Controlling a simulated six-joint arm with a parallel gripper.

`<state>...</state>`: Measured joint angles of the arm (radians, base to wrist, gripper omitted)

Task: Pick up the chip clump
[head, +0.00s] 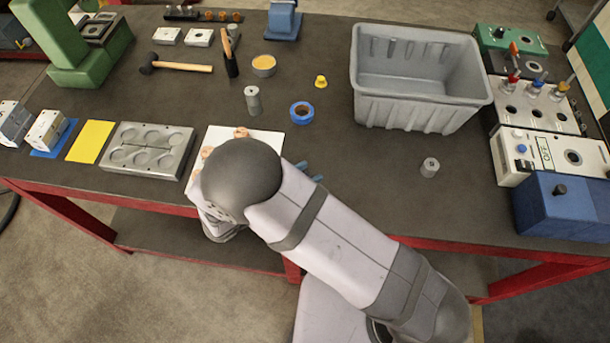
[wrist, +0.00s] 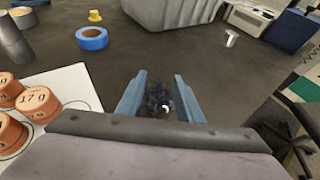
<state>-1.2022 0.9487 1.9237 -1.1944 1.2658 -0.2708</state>
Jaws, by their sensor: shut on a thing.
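The chip clump (wrist: 156,99) is a small dark, tangled bit with a pale spot, low between the two blue-grey fingers of my gripper (wrist: 160,80) in the wrist view. The fingers are shut on it, one on each side. In the head view my gripper (head: 309,172) shows only as blue-grey fingertips beyond my arm, just right of the white board, above the dark table. The clump cannot be made out in the head view; my arm covers much of that spot.
The white board (head: 259,138) with orange-brown numbered discs (wrist: 38,103) lies left of my gripper. A blue tape roll (head: 301,113) and grey cylinder (head: 253,100) stand beyond. A grey bin (head: 420,112) and small grey cylinder (head: 429,168) are right. The table between is clear.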

